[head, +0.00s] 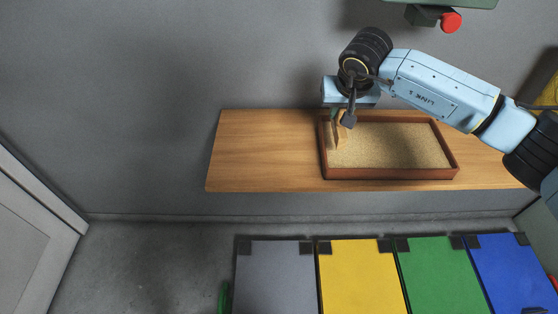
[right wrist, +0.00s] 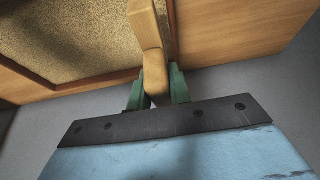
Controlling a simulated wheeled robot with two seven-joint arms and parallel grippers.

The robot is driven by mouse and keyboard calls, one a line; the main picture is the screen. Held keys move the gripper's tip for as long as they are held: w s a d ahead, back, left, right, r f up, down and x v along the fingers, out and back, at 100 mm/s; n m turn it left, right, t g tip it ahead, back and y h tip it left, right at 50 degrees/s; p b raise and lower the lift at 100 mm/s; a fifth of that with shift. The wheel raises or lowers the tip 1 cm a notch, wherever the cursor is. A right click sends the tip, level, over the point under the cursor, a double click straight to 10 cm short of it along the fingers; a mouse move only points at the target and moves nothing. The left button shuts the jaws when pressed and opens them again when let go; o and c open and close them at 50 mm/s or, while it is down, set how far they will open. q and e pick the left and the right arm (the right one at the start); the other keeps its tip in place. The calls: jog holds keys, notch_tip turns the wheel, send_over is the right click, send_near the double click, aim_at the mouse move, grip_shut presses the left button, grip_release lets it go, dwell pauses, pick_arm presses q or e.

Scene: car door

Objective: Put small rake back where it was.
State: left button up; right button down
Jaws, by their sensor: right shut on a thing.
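The small rake (head: 337,132), of light wood, is at the left end of a brown-rimmed sand tray (head: 395,174). My right gripper (head: 336,114) is shut on its handle, above the tray's left rim. In the right wrist view the green fingers of the right gripper (right wrist: 157,90) stand on both sides of the handle of the rake (right wrist: 152,55). The rake's far part reaches over the sand; whether it touches the sand or rim I cannot tell. My left gripper is not in view.
The tray stands on a wooden shelf (head: 262,150) against a grey wall; the shelf's left part is bare. Grey, yellow (head: 360,275), green and blue panels lie in front, below the shelf. A green fixture with a red knob (head: 451,22) is at the top.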

jog(key=s+a+r, duration=0.2)
jog(key=s+a, duration=0.1)
jog(key=a, duration=1.1)
jog(key=f, duration=0.6)
jog(key=f+b, duration=0.1)
jog(key=f, duration=0.2)
jog(key=shift+s+a+f, duration=0.1)
jog(key=shift+s+a, duration=0.1)
jog(key=shift+s, duration=0.1)
jog(key=shift+f, duration=0.15)
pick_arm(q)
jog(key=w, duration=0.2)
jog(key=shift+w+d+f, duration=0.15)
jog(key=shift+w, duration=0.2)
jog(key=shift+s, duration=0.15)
pick_arm(e)
jog(key=shift+f, duration=0.1)
jog(key=c, duration=1.3)
grip_release()
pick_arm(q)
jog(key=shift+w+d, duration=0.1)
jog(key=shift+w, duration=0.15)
